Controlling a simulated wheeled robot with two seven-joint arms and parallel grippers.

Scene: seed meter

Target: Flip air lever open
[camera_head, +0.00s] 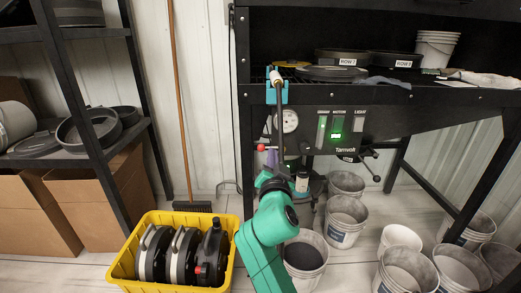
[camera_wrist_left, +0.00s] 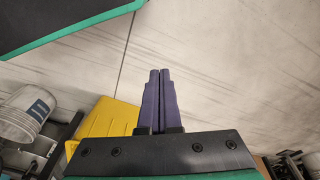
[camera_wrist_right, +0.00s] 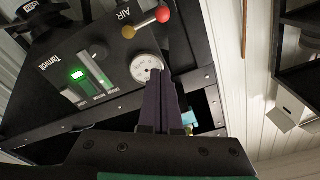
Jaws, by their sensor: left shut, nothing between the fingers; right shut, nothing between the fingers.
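My right gripper (camera_head: 272,157) is just below and right of that knob. Its fingers (camera_wrist_right: 158,73) are shut and empty, with tips over the gauge's edge in the right wrist view, apart from the lever. My left gripper (camera_wrist_left: 158,73) is shut and empty above the floor.
The black control panel (camera_head: 313,133) carries a round gauge (camera_head: 289,121) and a lit green switch. A yellow crate (camera_head: 122,268) with black round parts stands on the floor at left. Several buckets, including one (camera_head: 346,222), stand under the bench. A black shelf is at left.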

